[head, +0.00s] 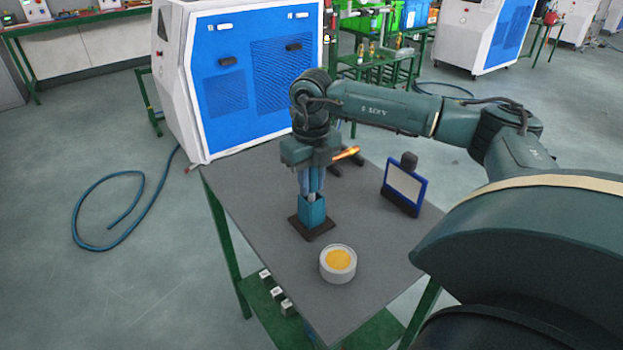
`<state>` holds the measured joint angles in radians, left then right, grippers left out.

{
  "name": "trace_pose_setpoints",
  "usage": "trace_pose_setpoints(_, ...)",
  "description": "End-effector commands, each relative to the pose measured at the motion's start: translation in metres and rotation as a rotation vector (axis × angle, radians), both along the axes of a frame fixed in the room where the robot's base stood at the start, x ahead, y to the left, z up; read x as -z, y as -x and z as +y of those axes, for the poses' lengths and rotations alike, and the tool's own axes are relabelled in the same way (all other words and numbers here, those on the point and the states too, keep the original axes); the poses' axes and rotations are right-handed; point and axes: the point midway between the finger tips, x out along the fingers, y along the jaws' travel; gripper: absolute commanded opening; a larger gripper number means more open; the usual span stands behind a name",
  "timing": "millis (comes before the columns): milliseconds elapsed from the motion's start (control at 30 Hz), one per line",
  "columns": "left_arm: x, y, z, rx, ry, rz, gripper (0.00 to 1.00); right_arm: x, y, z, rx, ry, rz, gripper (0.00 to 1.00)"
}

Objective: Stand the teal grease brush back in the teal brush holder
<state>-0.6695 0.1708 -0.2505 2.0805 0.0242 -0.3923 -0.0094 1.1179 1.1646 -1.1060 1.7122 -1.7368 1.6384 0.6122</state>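The teal brush holder (312,213) stands upright on a dark base on the grey table. My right gripper (312,188) points straight down, its fingers directly over the holder's top. The fingers look close together, but what lies between them is too small to make out. I cannot clearly identify the teal grease brush; it may be hidden by the gripper or the holder. An orange, slim object (346,153) sticks out to the right behind the gripper body; I cannot tell what it is. My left gripper is not in view.
A round pot of yellow grease (338,263) stands on the table (262,190) in front of the holder. A blue-framed panel (404,188) stands to the right. A large blue and white machine (245,75) is behind the table. The table's left part is clear.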

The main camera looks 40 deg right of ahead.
Motion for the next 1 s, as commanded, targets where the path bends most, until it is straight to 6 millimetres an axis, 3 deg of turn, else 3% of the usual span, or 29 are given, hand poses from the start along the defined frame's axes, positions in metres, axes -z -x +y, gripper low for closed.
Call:
trace_pose_setpoints(200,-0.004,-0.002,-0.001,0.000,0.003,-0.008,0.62,0.000,0.000,0.000,0.000,0.000,0.000,0.41)
trace_pose_setpoints(567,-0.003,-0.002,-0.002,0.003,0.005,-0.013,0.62,0.000,-0.001,0.000,0.000,0.000,-0.003,0.41)
trace_pose_setpoints(767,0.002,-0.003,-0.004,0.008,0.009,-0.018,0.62,-0.035,0.003,0.001,-0.001,0.000,-0.006,0.41)
trace_pose_setpoints(1000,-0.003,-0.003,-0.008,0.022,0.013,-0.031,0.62,-0.093,0.006,0.002,-0.001,-0.001,-0.005,0.41)
